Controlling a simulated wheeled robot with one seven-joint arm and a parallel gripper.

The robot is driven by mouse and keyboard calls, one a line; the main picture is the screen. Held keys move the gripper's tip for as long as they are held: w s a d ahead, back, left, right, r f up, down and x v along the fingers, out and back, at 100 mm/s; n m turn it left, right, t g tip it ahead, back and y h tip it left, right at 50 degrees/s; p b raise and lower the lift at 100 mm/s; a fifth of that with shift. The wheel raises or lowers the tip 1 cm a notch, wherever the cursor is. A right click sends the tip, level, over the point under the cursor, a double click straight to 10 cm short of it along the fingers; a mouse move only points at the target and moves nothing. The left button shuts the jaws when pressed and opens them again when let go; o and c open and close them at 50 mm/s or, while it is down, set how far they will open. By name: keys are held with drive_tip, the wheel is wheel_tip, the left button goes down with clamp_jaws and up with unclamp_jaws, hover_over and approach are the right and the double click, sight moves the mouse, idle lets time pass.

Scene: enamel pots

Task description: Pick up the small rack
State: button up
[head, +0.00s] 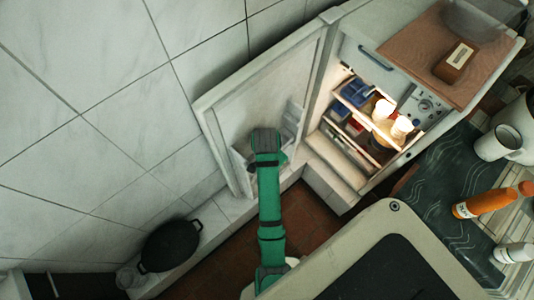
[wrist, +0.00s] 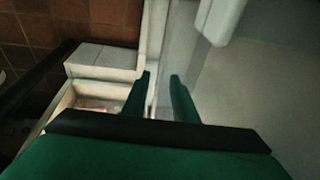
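I cannot pick out the small rack for certain. A pale, rack-like holder (head: 294,118) shows on the inner side of the open fridge door, partly behind my arm in the head view. My green arm reaches up in front of that door, and its dark end hides what lies behind it. In the wrist view my gripper (wrist: 160,78) has its two green fingers apart with nothing between them. Behind the fingers are pale upright edges and a white panel.
The open fridge door (head: 240,95) stands left of the lit fridge, whose shelves hold white-topped containers (head: 384,110) and blue boxes (head: 356,92). A dark pot (head: 170,246) sits by the wall. A dark counter (head: 440,190) with an orange bottle (head: 485,202) and white mug (head: 498,143) is at right.

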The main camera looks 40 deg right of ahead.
drive_tip(key=shift+w+d+f, duration=0.1)
drive_tip(key=shift+f, duration=0.25)
clamp_jaws()
drive_tip(key=shift+r, duration=0.15)
drive_tip(key=s+d+r, duration=0.1)
drive_tip(key=s+r, duration=0.3)
drive_tip(key=s, duration=0.3)
drive_tip(key=s+d+r, duration=0.1)
drive_tip(key=s+r, duration=0.2)
drive_tip(key=s, duration=0.4)
drive_tip(key=shift+r, duration=0.4)
